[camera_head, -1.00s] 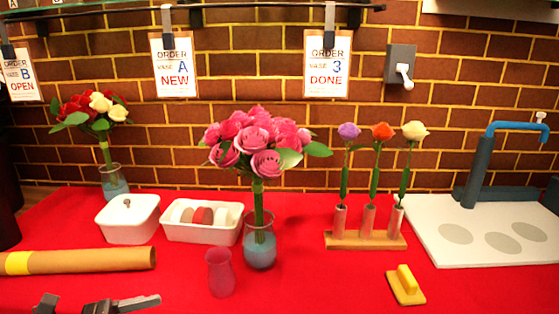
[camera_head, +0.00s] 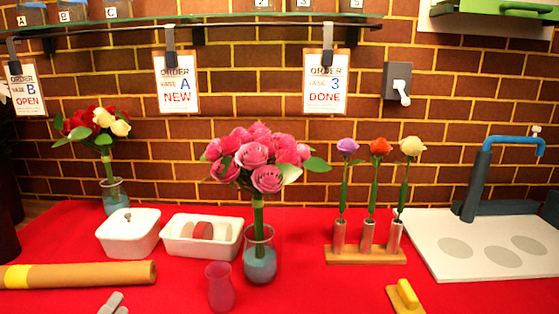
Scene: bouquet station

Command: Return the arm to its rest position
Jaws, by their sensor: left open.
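My left gripper (camera_head: 113,304) is at the bottom edge, left of the middle, in the head view. Only its fingertip part shows, grey, above the red table in front of the cardboard tube. Its jaws are open and nothing shows between them. The rest of the left arm is below the picture. My right gripper is not in view.
A cardboard tube (camera_head: 90,274) lies at the left. A small pink vase (camera_head: 220,288) and a glass vase (camera_head: 259,262) with pink roses stand near the middle.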

